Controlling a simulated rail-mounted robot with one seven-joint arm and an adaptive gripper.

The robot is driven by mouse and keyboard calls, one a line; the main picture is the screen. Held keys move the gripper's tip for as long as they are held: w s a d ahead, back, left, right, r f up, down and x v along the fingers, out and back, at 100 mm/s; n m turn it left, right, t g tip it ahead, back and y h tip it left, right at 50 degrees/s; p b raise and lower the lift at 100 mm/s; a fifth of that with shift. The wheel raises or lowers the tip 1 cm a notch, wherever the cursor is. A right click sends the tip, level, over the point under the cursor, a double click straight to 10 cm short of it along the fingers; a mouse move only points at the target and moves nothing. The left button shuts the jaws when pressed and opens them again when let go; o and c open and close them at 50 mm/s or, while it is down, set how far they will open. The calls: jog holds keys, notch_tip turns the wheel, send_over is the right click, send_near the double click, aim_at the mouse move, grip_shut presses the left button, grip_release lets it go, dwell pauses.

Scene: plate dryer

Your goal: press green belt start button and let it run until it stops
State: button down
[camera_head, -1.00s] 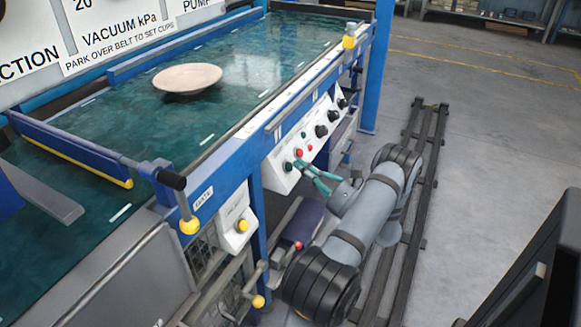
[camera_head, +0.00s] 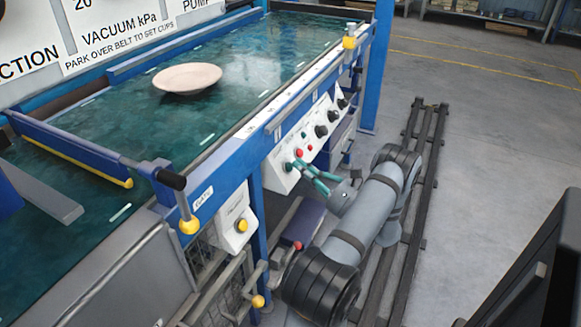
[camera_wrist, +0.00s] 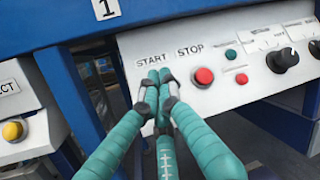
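The control panel (camera_wrist: 215,85) has a START label above my fingertips and a red stop button (camera_wrist: 203,76) under the STOP label. In the head view a dark green button (camera_head: 288,166) shows at the panel's left end, beside my gripper (camera_head: 299,165). The green belt (camera_head: 235,110) carries a pale round plate (camera_head: 187,78).
A small green button (camera_wrist: 231,54), a small red button (camera_wrist: 241,78) and black knobs (camera_wrist: 282,60) lie to the right. A separate box with a yellow button (camera_wrist: 13,130) is on the left. Blue frame posts flank the panel.

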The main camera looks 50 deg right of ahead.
jog(key=shift+w+a+f, duration=0.1)
jog(key=shift+w+f, duration=0.1)
jog(key=shift+w, duration=0.1)
